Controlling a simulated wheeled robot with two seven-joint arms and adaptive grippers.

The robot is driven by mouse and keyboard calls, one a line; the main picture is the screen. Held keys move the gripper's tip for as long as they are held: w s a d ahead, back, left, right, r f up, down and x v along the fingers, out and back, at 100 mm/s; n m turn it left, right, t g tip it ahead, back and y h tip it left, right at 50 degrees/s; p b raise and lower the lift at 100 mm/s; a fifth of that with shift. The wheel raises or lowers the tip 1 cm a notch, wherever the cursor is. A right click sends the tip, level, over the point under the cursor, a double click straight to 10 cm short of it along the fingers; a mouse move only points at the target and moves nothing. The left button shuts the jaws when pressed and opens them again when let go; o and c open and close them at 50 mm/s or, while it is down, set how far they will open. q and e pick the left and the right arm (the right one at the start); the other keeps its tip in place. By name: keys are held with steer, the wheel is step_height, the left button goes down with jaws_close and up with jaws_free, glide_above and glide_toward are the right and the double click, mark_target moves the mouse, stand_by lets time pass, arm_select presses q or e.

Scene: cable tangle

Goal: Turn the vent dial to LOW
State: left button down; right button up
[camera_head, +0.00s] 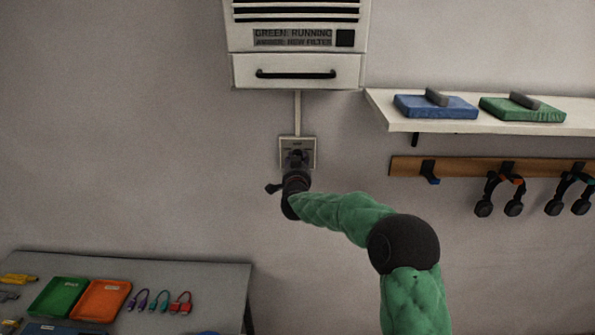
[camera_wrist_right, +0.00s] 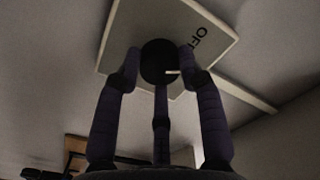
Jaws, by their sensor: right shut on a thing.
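The letters "OFF" are partly readable on the plate there; I cannot read a LOW label. My right gripper (camera_head: 297,161) is at the plate, its fingers (camera_wrist_right: 160,72) closed around the knob. In the head view the gripper hides most of the dial. My left gripper is not in view.
A white vent unit (camera_head: 297,70) hangs above, joined to the plate by a conduit (camera_head: 297,112). A shelf (camera_head: 480,125) and a hook rail (camera_head: 460,167) with headsets are at right. A grey table (camera_head: 215,285) with trays and cables is at lower left.

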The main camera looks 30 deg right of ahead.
steer(key=shift+f+m+b, duration=0.1)
steer(key=shift+m+b, duration=2.75)
steer(key=shift+m, duration=0.35)
steer(key=o, duration=1.2)
steer(key=shift+c, duration=0.2)
steer(key=v, duration=1.2)
